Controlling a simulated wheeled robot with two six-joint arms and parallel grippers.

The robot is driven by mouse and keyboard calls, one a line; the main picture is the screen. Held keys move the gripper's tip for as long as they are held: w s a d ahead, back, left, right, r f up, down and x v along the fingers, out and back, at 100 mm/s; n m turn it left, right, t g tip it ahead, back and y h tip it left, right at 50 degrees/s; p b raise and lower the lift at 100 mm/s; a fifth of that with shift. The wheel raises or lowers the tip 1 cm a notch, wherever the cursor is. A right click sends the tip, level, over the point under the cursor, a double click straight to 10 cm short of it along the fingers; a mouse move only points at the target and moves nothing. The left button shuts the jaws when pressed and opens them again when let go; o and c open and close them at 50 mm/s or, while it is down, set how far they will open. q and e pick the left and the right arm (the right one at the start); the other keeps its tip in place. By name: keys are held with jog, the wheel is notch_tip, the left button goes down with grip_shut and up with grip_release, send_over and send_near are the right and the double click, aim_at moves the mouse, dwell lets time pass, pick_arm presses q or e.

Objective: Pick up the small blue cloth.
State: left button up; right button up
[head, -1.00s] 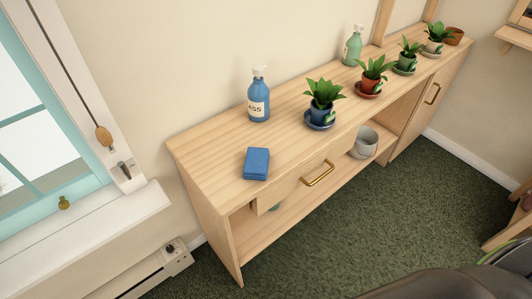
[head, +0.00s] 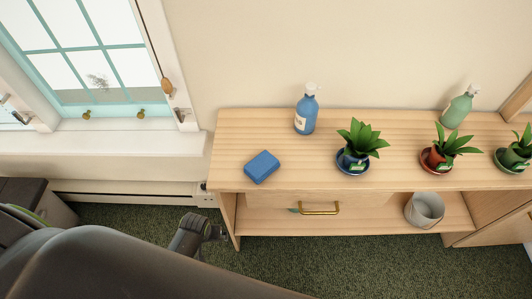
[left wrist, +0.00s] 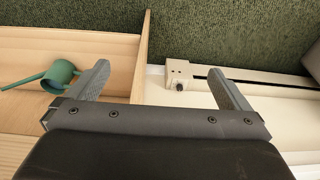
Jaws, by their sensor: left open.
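The small blue cloth (head: 262,167) is a folded blue block shape lying on the left part of the wooden cabinet top (head: 235,145). My left gripper (left wrist: 160,67) is open, with nothing between its two grey fingers in the left wrist view. That view looks down past the cabinet's end panel, and the cloth is not in it. In the head view my left arm comes in from the lower left; its dark end is beside the cabinet's left end, below and left of the cloth and apart from it. My right gripper is in neither view.
A blue pump bottle (head: 306,112) stands behind the cloth, and a plant in a blue pot (head: 356,158) to its right. A green watering can (left wrist: 58,77) sits on the lower shelf. A white heater (left wrist: 180,75) runs beside the cabinet. The top around the cloth is clear.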

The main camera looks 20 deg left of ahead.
pick_arm(q)
jog(key=w+d+r+n+p, duration=0.1)
jog(key=w+r+p, duration=0.15)
jog(key=r, duration=0.65)
jog(key=w+r+n+p, duration=0.15)
jog(key=w+r, duration=0.25)
jog(key=r, duration=0.6)
notch_tip(320, 180, up, 18)
jog(key=n+g+h+p, duration=0.1)
jog(key=n+g+p, duration=0.1)
jog(key=n+p, duration=0.3)
send_over(260, 161)
jog(key=shift+n, duration=0.55)
jog(key=f+b, duration=0.1)
jog(key=f, duration=0.2)
jog(key=f+b, duration=0.1)
jog(key=f, duration=0.3)
jog(key=f+b, duration=0.1)
jog(key=f, duration=0.2)
jog(key=shift+s+d+f, duration=0.2)
jog(key=shift+d+f, duration=0.05)
jog(key=shift+f, duration=1.15)
jog(key=shift+w+a+f+p, duration=0.15)
jog(key=shift+f+p, duration=0.3)
jog(key=shift+f, duration=1.75)
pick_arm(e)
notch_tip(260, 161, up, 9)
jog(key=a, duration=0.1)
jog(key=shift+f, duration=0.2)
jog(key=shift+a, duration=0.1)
